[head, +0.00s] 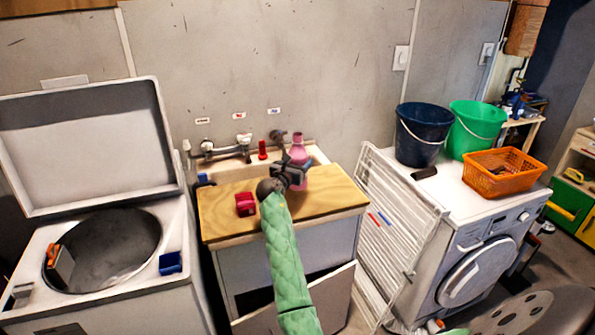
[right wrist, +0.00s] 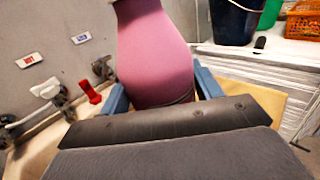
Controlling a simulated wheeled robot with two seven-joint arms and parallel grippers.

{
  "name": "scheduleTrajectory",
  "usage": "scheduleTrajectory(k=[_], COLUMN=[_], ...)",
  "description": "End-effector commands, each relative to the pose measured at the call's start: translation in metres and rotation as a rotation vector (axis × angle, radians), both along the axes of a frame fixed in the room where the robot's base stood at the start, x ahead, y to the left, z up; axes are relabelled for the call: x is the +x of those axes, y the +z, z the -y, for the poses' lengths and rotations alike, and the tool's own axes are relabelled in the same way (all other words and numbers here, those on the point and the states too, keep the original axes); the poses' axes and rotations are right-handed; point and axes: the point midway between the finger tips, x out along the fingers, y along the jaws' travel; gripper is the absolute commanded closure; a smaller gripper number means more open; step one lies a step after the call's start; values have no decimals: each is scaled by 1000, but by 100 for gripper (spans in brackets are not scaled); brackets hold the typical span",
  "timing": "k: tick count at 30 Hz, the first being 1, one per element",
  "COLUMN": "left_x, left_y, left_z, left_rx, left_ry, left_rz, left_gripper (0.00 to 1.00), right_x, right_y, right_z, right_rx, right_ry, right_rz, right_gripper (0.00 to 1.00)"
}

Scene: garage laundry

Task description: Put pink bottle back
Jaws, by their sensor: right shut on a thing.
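The pink bottle (head: 298,150) is upright over the wooden counter (head: 335,196), near the sink's front edge. My right gripper (head: 291,172) is at the bottle, with its arm in a green sleeve reaching up from below. In the right wrist view the pink bottle (right wrist: 153,55) stands between the two blue fingers of my right gripper (right wrist: 163,95), which is shut on it. The bottle's top is cut off in that view, and its lower end is partly hidden by the gripper. I cannot tell whether its base touches the counter. My left gripper is not in view.
A red block (head: 245,204) lies on the counter's left part. A red item (head: 262,150) stands by the taps (head: 225,150). A drying rack (head: 385,225) leans right of the counter. Buckets (head: 420,133) and an orange basket (head: 502,175) top the washer. The counter's right part is clear.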

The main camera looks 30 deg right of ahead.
Motion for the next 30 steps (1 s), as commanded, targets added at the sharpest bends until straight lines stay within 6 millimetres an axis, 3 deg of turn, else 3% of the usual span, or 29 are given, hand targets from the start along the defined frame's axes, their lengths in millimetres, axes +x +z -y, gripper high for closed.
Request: scheduleTrajectory(k=[12, 25, 26, 28, 30], left_x=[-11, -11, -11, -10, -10], left_y=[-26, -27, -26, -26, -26], left_z=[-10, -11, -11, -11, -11], left_rx=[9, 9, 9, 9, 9], left_ry=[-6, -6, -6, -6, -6], left_rz=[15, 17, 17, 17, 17], left_gripper=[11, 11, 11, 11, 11], right_x=[1, 1, 1, 1, 1], right_y=[-37, -43, -44, -44, -44], right_z=[1, 1, 0, 0, 0], right_rx=[-1, -1, -1, -1, -1], right_ry=[-1, -1, -1, -1, -1], right_rz=[0, 0, -1, -1, -1], right_gripper=[76, 76, 30, 17, 14])
